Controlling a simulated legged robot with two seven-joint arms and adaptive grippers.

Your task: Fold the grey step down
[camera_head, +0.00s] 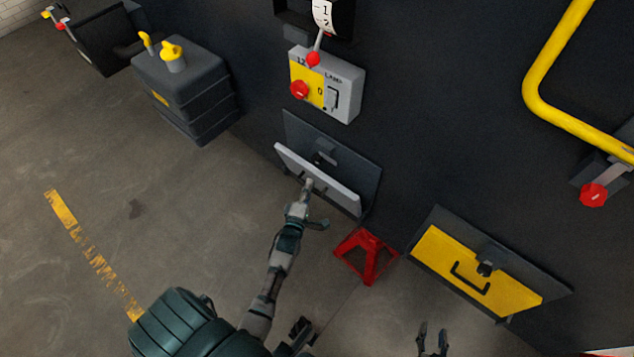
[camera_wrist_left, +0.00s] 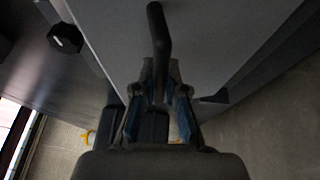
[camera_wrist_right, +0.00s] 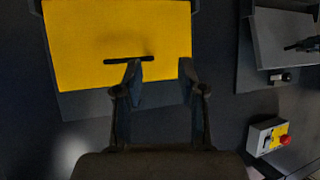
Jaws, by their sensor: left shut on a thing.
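The grey step (camera_head: 335,190) is a pale panel on the dark chassis wall, its top edge tilted out from its dark backing plate. My left gripper (camera_head: 308,186) is at its front face, shut on the step's black handle (camera_wrist_left: 158,35). The left wrist view shows the handle bar running between the fingers, with the grey panel (camera_wrist_left: 220,40) behind it. The step also shows in the right wrist view (camera_wrist_right: 280,40). My right gripper (camera_head: 432,338) is open and empty, low in the head view. In the right wrist view its fingers (camera_wrist_right: 160,85) are apart below the yellow step's handle.
A yellow step (camera_head: 470,268) with a black handle is upright to the right. A red stand (camera_head: 366,256) is on the floor between the steps. A yellow-and-grey switch box (camera_head: 328,85) is above the grey step. A dark tank (camera_head: 185,90) stands left. Floor at left is clear.

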